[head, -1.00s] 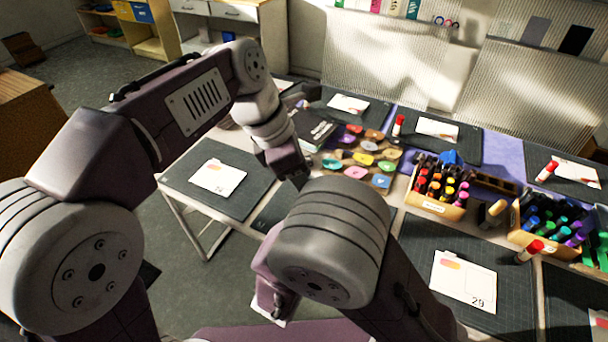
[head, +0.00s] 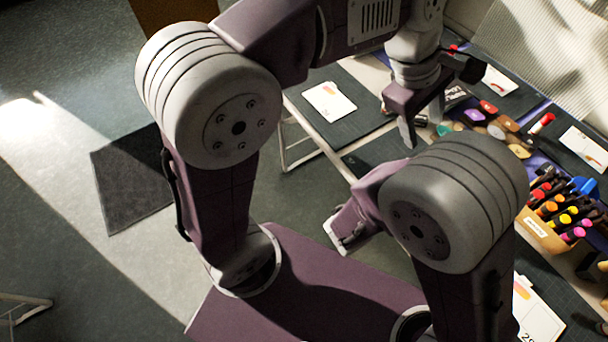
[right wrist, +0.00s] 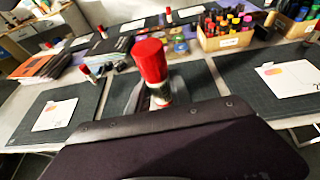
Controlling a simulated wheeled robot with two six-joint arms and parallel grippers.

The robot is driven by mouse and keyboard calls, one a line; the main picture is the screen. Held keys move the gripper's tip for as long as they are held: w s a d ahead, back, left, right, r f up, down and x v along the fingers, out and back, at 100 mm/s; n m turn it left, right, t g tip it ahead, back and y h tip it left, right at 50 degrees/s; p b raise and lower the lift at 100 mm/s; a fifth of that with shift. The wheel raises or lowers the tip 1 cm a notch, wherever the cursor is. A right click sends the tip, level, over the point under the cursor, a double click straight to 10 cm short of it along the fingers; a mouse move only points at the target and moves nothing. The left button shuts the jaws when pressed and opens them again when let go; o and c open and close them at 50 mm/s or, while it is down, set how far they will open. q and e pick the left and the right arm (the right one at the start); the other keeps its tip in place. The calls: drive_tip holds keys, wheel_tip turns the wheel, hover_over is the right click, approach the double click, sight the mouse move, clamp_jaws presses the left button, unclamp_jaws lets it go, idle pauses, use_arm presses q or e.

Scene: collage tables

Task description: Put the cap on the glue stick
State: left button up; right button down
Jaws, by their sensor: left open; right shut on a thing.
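A glue stick (right wrist: 160,96) with a pale body and a red cap (right wrist: 151,60) on top stands up close in the right wrist view. The cap covers its top end; I cannot tell whether it is pressed fully down. My right gripper (right wrist: 161,108) is shut on the stick, its lower part hidden behind the dark hand. In the head view, that stick and the right fingertips are not discernible.
A crate (head: 545,235) of markers stands at the right. A card (head: 328,101) lies on the left table mat. Open floor (head: 90,255) fills the left.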

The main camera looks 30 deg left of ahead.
use_arm(q)
drive_tip(key=s+a+f+m+y, duration=0.1)
drive_tip(key=a+f+m+y, duration=0.2)
drive_tip(key=a+f+m, duration=0.95)
drive_tip(key=s+a+f+g+y, duration=0.1)
drive_tip(key=s+a+f, duration=0.7)
drive_tip(key=s, duration=0.1)
drive_tip(key=shift+a+f, duration=0.15)
drive_tip(key=shift+f, duration=0.15)
drive_tip(key=shift+n, duration=0.25)
use_arm(e)
drive_tip(key=shift+d, duration=0.1)
